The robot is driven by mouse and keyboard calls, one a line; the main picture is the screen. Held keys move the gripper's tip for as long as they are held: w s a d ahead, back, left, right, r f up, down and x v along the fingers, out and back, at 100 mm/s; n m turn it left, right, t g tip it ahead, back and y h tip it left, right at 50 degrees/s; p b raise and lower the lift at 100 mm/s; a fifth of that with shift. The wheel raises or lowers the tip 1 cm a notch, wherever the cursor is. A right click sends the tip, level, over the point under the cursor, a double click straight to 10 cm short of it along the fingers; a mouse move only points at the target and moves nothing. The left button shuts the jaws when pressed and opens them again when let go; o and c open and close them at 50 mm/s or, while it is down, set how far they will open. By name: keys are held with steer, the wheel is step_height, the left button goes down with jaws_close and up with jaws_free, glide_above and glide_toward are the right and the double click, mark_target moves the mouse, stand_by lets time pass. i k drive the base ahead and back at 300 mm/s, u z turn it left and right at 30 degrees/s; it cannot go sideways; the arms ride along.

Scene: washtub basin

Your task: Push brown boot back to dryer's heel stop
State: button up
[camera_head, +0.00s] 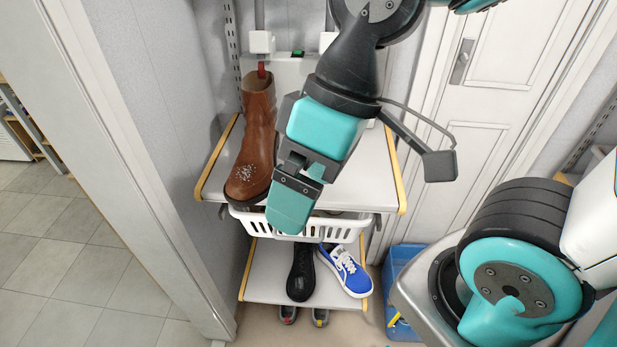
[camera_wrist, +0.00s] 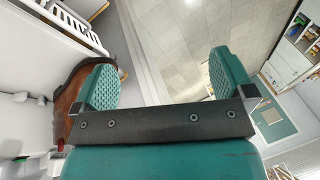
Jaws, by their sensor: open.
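The brown boot (camera_head: 257,125) stands upright on the upper shelf at the left, its speckled toe at the front edge. It also shows at the left of the wrist view (camera_wrist: 75,85), partly hidden behind one finger. The white dryer (camera_head: 290,70) is at the back of the shelf, with a red part at the boot's opening. My gripper (camera_head: 291,205) is right of the boot's toe, near the shelf's front edge. In the wrist view its fingers (camera_wrist: 163,70) are apart with nothing between them. I cannot tell whether a finger touches the boot. The heel stop is hidden.
A white slotted basket (camera_head: 345,230) hangs below the upper shelf (camera_head: 370,185). A black shoe (camera_head: 301,270) and a blue shoe (camera_head: 345,270) are on the lower shelf. A grey wall (camera_head: 185,110) stands close left of the boot. A blue bin (camera_head: 402,262) is at the lower right.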

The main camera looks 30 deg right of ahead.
mark_target(249, 183)
steer(key=z, duration=0.6)
steer(key=k, duration=1)
steer(key=u, duration=1.15)
